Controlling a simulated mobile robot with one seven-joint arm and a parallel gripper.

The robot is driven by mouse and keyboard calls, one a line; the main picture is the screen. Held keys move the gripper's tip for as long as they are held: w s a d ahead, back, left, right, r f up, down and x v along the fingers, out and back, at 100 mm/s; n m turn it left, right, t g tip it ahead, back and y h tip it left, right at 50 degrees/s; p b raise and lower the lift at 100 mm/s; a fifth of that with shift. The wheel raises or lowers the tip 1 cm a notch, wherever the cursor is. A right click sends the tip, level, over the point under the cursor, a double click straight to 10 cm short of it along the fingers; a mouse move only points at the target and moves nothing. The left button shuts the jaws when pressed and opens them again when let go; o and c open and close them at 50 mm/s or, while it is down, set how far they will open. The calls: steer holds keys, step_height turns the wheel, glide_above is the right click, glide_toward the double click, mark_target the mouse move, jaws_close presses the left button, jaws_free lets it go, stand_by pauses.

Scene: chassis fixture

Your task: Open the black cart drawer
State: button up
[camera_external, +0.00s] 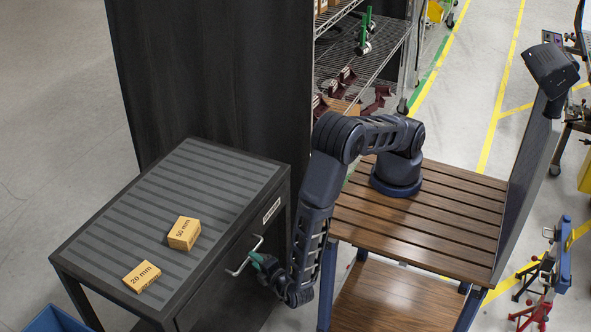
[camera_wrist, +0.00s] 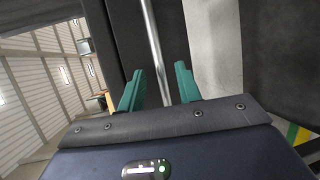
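The black cart (camera_external: 160,215) stands left of my arm in the external view, with a ribbed grey top. Its drawer front (camera_external: 218,277) faces right and looks flush with the cart body. A pale metal bar handle (camera_external: 243,258) sticks out from it. In the wrist view, the handle (camera_wrist: 154,45) runs between my two green fingers (camera_wrist: 160,88). The fingers are apart, with gaps visible on both sides of the bar. Contact with the bar is not visible.
Two small cardboard boxes, marked 50 mm (camera_external: 185,233) and 20 mm (camera_external: 142,277), lie on the cart top. My arm is mounted on a slatted wooden table (camera_external: 440,215) close to the right. A dark partition (camera_external: 210,80) stands behind the cart. A blue bin (camera_external: 55,320) is at lower left.

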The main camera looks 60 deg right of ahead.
steer(key=shift+x, duration=2.1)
jaws_close()
